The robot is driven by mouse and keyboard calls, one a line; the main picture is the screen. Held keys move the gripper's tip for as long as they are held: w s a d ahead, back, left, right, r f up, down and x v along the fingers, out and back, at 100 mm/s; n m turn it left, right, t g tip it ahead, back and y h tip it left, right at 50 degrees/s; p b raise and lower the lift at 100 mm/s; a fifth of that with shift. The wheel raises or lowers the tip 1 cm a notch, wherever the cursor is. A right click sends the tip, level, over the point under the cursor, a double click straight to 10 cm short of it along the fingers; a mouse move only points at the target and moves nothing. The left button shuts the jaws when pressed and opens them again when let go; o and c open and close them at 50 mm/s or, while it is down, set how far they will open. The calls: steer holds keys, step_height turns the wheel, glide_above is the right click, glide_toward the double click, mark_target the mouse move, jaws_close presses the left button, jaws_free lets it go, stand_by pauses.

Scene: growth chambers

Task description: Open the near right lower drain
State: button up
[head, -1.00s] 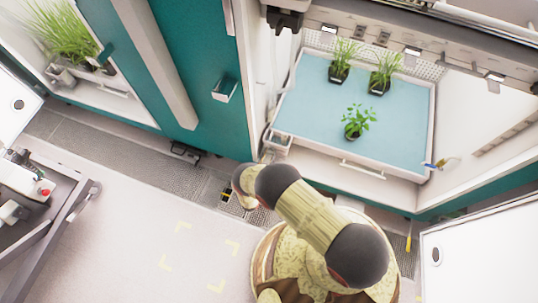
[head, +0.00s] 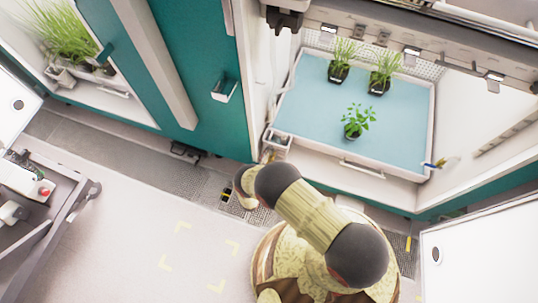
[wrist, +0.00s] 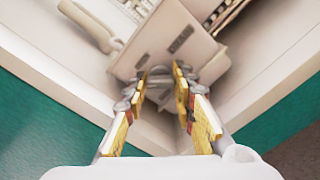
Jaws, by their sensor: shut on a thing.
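In the wrist view my gripper (wrist: 160,78) has its two yellow-padded fingers at a small grey fitting (wrist: 157,96) below a pale plate (wrist: 168,45). The fingers are shut on this fitting, which I take for the drain's handle. Its exact shape and how far it is turned are hard to tell. In the head view a small white box (head: 278,141) sits at the left front corner of the blue-floored tray (head: 431,120), in the open chamber on the right. My arm reaches there, and its links hide most of my gripper.
Several potted plants, one of them a leafy plant (head: 355,122), stand in the tray. A white handle (head: 362,169) is on the front below it. A teal wall (head: 205,60) stands left of the chamber. A cart (head: 50,215) is at the left, with clear floor (head: 150,220) between.

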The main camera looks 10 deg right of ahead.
steer(key=m, duration=0.5)
steer(key=shift+s+d+f, duration=0.1)
steer(key=shift+f, duration=0.05)
steer(key=shift+m, duration=1.7)
steer(key=shift+d+f, duration=0.1)
steer(key=o, duration=1.1)
steer(key=shift+o, duration=0.3)
steer(key=shift+a, duration=0.2)
steer(key=v, duration=1.1)
steer(key=shift+s+a, duration=0.15)
steer(key=shift+s, duration=0.25)
